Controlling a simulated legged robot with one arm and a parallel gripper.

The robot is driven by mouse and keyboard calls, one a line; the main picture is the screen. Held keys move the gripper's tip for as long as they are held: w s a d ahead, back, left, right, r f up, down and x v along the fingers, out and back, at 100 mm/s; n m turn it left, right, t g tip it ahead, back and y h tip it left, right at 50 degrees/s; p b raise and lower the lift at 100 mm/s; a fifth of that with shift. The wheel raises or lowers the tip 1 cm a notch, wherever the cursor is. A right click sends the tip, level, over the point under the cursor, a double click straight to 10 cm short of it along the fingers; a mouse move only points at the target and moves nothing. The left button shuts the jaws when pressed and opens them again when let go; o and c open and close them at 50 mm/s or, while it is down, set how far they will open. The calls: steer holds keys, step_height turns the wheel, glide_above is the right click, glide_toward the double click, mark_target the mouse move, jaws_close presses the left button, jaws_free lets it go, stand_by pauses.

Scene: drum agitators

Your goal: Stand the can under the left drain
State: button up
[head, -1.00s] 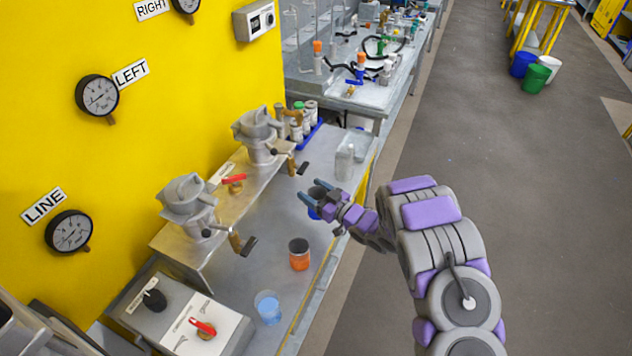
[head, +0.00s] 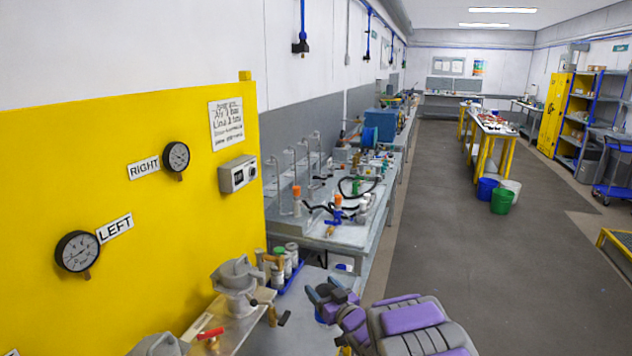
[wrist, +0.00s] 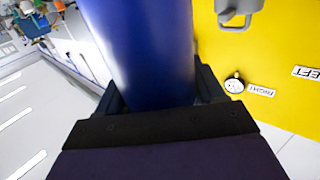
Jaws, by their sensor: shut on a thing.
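My gripper (head: 323,291) is shut on a blue can (wrist: 145,50), which fills the upper middle of the wrist view between the two fingers. In the head view only a sliver of blue shows below the gripper. The gripper is to the right of the right drum (head: 238,280), above the bench.
A yellow panel carries the LEFT gauge (head: 77,251) and RIGHT gauge (head: 176,157). Several small jars (head: 285,260) stand in a blue tray behind the right drum. A cluttered bench (head: 330,225) lies beyond. The floor (head: 440,240) to the right is clear up to the buckets (head: 502,200).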

steer(key=s+d+r+m+t+h+b, duration=0.1)
steer(key=d+r+m+t+h+b, duration=0.15)
steer(key=d+r+m+h, duration=0.6)
steer(key=s+d+f+n, duration=0.1)
steer(key=s+f, duration=0.3)
steer(key=f, duration=0.2)
steer(key=s+d+f+n, duration=0.1)
steer(key=s+d+f, duration=0.1)
steer(key=s+f, duration=0.2)
step_height(320, 180, down, 3)
steer(key=shift+d+h+p, duration=0.3)
steer(key=shift+h+p, duration=0.05)
steer(key=shift+p, duration=0.1)
steer(key=shift+s+a, duration=0.1)
